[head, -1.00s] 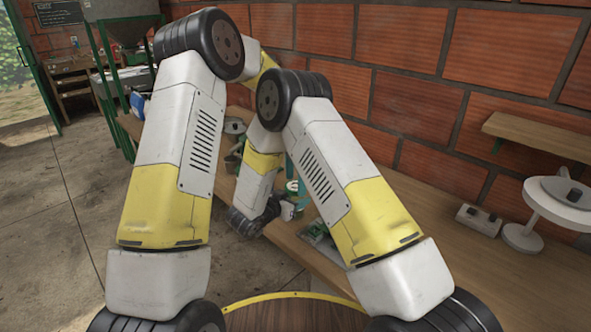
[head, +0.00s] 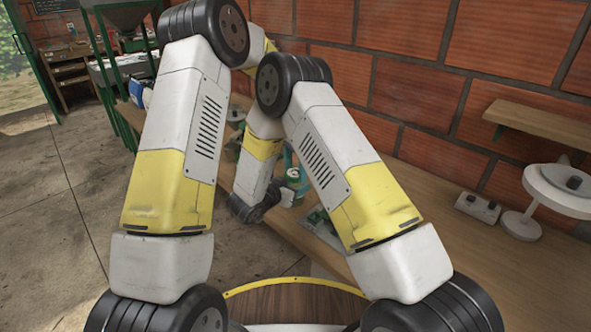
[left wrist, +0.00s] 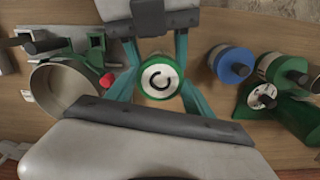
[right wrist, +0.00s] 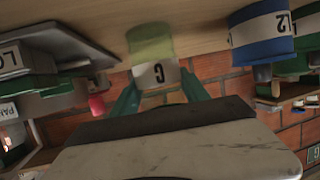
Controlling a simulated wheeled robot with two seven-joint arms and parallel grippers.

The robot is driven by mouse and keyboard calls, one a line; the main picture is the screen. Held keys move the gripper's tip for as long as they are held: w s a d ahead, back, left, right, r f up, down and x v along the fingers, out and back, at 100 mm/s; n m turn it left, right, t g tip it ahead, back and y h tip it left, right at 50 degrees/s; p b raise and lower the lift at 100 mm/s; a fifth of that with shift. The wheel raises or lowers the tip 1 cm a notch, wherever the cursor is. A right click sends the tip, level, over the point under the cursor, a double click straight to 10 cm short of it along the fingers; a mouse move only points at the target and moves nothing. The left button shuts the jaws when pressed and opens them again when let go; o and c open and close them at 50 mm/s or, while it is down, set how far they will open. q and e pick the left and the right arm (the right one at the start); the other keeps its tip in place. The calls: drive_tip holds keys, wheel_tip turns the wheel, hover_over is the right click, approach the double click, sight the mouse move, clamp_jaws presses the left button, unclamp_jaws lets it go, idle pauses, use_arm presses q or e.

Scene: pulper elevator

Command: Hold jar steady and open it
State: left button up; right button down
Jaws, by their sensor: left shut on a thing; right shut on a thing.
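The jar is green with a white label marked with a dark letter G. It stands on the bench, partly hidden behind my arms in the head view (head: 293,175). In the left wrist view its round top (left wrist: 160,80) is seen from above, between teal fingers from both sides. My left gripper (left wrist: 158,92) is shut on the jar from the lower side of that view. My right gripper (right wrist: 160,88) is shut on the jar in the right wrist view, its fingers beside the label (right wrist: 157,74). Which part each gripper clasps is hard to tell. The jar looks upright.
In the left wrist view a grey pan (left wrist: 62,90) lies left of the jar, and a blue jar (left wrist: 232,64) and green jars (left wrist: 282,68) stand right. In the head view a white scale (head: 556,192) and a small grey block (head: 477,208) stand on the bench (head: 420,190) at right.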

use_arm(q)
drive_tip(key=n, duration=0.3)
drive_tip(key=shift+n, duration=0.4)
drive_tip(key=o, duration=1.5)
drive_tip(key=shift+o, duration=0.2)
drive_tip(key=shift+r, duration=2.4)
drive_tip(key=shift+c, duration=0.3)
wheel_tip(320, 180, up, 3)
drive_tip(key=shift+r+m, duration=0.1)
drive_tip(key=shift+m, duration=0.8)
drive_tip(key=shift+f, duration=4)
